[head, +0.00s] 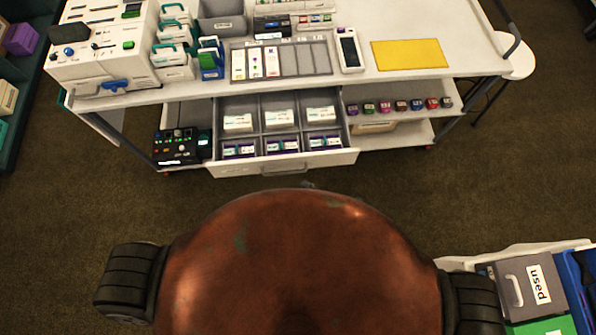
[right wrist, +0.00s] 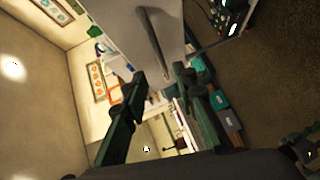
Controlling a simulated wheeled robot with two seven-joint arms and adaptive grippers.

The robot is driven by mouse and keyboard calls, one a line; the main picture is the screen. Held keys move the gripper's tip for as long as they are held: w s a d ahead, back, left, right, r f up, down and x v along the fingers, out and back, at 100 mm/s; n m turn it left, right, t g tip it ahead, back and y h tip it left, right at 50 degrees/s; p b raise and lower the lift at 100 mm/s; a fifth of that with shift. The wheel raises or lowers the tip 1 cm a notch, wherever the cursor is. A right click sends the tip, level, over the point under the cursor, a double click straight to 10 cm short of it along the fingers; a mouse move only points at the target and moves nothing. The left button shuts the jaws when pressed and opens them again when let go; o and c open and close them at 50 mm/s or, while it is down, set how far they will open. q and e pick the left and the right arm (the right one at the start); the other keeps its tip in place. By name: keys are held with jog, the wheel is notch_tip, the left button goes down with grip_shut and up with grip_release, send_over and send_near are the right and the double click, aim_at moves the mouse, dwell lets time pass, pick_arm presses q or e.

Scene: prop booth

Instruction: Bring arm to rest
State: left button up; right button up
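My right gripper (right wrist: 162,76) shows in the right wrist view, its two dark green fingers spread apart with nothing held between them. Beyond the fingertips is a pale panel with a long grey bar (right wrist: 152,45), not touched by the fingers as far as I can tell. In the head view I cannot make out either gripper clearly. My rounded brown body fills the lower middle there and may hide the arms. My left gripper is in neither view.
A white cart (head: 398,22) stands ahead, its drawer (head: 235,169) pulled out with several labelled packs inside. A yellow mat (head: 409,54) lies on top. A black device (head: 182,147) sits on the lower shelf. A grey "used" bin (head: 514,287) stands lower right. Brown floor is clear between.

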jog(key=shift+v, duration=1)
jog(key=w+d+f+m+t+h, duration=0.1)
jog(key=w+d+f+m+h, duration=0.2)
jog(key=d+f, duration=0.45)
jog(key=w+d+f+m+h, duration=0.25)
jog(key=d+f+m, duration=0.3)
jog(key=f, duration=0.35)
jog(key=s+d+f+m+g+h, duration=0.1)
jog(key=s+d+f+m+h, duration=0.2)
jog(key=d+f, duration=0.35)
jog(key=s+d+f+m+g+h, duration=0.1)
jog(key=s+d+f+m+h, duration=0.15)
jog(key=d+f+m, duration=0.35)
jog(key=s+d+f+m+g+h, duration=0.1)
jog(key=s+f, duration=0.4)
jog(key=s, duration=0.5)
jog(key=s+d+f+m+g+h, duration=0.1)
jog(key=s+d+f+m+g, duration=0.2)
jog(key=s, duration=0.8)
jog(key=s+d+f+m+g+h, duration=0.1)
jog(key=s+d+f+m+g, duration=0.1)
jog(key=s+f+m, duration=0.3)
jog(key=s+f+g, duration=0.1)
jog(key=s+f, duration=0.3)
jog(key=s, duration=0.1)
jog(key=shift+s, duration=0.15)
